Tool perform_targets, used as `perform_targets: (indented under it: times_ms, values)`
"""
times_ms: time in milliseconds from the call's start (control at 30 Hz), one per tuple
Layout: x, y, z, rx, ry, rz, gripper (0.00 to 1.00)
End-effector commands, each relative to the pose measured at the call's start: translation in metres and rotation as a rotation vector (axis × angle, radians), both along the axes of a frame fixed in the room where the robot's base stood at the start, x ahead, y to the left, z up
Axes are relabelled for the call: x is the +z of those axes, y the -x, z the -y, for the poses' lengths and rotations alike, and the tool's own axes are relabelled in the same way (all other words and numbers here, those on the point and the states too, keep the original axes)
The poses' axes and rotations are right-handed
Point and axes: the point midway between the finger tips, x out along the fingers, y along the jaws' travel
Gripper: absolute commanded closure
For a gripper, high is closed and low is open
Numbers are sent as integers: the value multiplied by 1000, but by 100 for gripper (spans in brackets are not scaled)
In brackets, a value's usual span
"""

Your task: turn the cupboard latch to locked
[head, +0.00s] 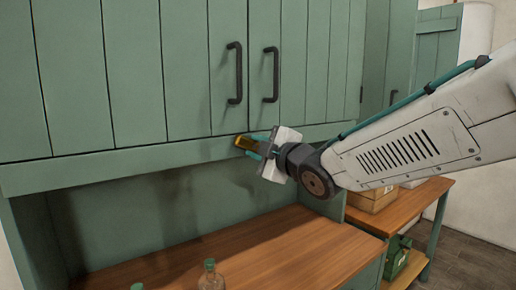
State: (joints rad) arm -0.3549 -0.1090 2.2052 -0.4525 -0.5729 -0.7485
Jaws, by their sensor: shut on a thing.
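The green cupboard (185,75) has two plank doors with dark vertical handles. The cupboard latch (244,142), a small dark piece with a yellow-orange edge, is at the rail just under the doors, below the left handle. My gripper (258,147) reaches it from the right, its teal fingers shut on the latch. The fingers and the white gripper body hide part of the latch. I cannot tell from this view whether it stands at locked or unlocked. Both doors look closed.
Below the cupboard is a wooden counter (290,245) with a glass bottle (210,275) at its front. A wooden crate (372,198) stands on a side table (415,205) at the right. A green can-like object (397,257) sits on that table's lower shelf. The space under the cupboard is open.

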Motion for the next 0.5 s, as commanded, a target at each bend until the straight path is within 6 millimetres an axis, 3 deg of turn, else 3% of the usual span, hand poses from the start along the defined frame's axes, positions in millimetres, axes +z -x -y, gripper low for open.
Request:
perform_targets:
  times_ms: [500]
  values:
    - [-1,0,0,0,-406,-276,97]
